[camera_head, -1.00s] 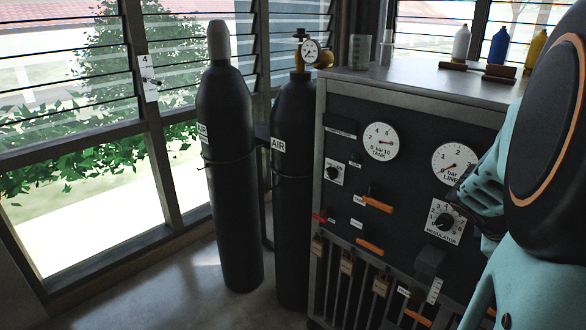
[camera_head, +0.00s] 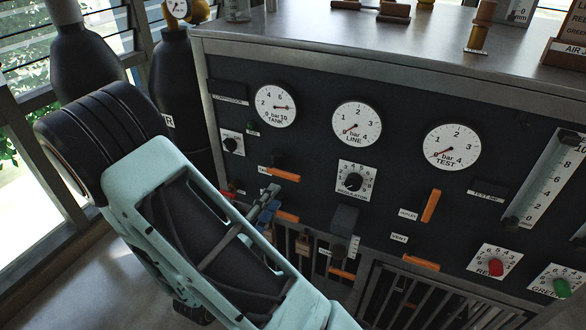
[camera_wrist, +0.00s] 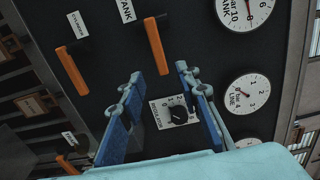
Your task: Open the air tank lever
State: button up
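The tank lever (camera_head: 285,175) is an orange handle beside its TANK label (camera_head: 264,170) on the dark panel, lying nearly level and pointing right. In the wrist view the same lever (camera_wrist: 157,46) has its free end close to the gap between my fingertips. My gripper (camera_head: 270,204) has blue fingers and is just below the lever in the head view. In the wrist view my gripper (camera_wrist: 160,76) is open, with nothing held. I cannot tell whether a finger touches the lever. The tank gauge (camera_head: 275,106) sits above the lever.
A second orange lever (camera_head: 287,216), labelled CYLINDER in the wrist view (camera_wrist: 72,70), is just below. The regulator knob (camera_head: 353,182) is to the right, and in the wrist view (camera_wrist: 178,115) shows between my fingers. An upright outlet lever (camera_head: 430,205) is farther right. Dark cylinders (camera_head: 178,95) stand left.

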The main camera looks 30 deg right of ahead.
aim_at(289, 178)
jog(key=b+x, duration=0.2)
jog(key=x, duration=0.6)
jog(key=shift+w+d, duration=0.1)
jog(key=shift+d, duration=0.05)
jog(key=shift+p+x, duration=0.3)
jog(key=shift+x, duration=0.45)
grip_shut()
